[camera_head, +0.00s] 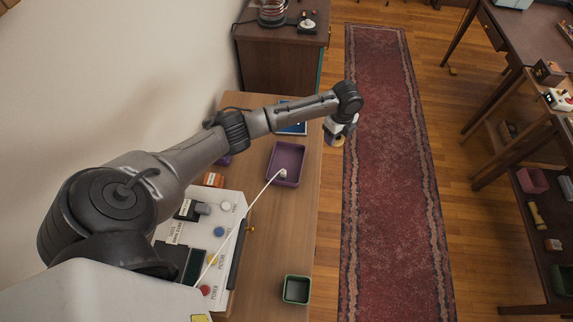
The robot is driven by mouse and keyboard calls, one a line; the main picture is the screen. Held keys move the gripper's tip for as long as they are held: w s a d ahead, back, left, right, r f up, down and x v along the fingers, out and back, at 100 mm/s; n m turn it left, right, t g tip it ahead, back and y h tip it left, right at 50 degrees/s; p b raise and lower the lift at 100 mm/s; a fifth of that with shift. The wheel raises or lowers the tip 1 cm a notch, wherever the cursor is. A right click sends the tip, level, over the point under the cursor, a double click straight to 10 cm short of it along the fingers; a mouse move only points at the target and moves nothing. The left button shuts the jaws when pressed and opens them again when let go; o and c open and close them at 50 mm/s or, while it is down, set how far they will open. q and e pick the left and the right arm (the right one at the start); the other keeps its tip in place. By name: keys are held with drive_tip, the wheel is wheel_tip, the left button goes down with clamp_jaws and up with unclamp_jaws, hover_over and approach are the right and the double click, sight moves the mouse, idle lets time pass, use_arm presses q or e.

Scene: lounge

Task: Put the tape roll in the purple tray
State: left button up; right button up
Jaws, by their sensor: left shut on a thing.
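The purple tray (297,150) sits on the wooden table, left of my left gripper. My left gripper (337,140) hangs to the right of the tray, out past the table's right edge in this view. It is shut on a small tan and dark round thing, which looks like the tape roll (339,141); the fingers and wrist partly hide it. The tip of a thin white antenna crosses over the tray's lower part. My right gripper is not in view.
A white box with coloured buttons (226,207) stands on the table below the tray. A green-rimmed dark bin (297,289) is near the table's lower right edge. A blue tray (293,129) lies under my left arm. A red rug (390,180) runs along the floor.

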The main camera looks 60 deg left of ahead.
use_arm(q)
drive_tip(key=s+a+f+m, duration=0.2)
drive_tip(key=s+a+f, duration=0.1)
drive_tip(key=a+f, duration=0.1)
hover_over(288, 158)
wheel_tip(288, 158, down, 6)
drive_tip(key=shift+f, duration=2.2)
drive_tip(key=shift+f, duration=0.1)
drive_tip(key=o, duration=0.6)
drive_tip(key=shift+f, duration=0.1)
drive_tip(key=shift+r, duration=0.3)
wheel_tip(288, 158, up, 12)
drive_tip(key=shift+f+p, duration=0.1)
drive_tip(key=shift+p, duration=0.8)
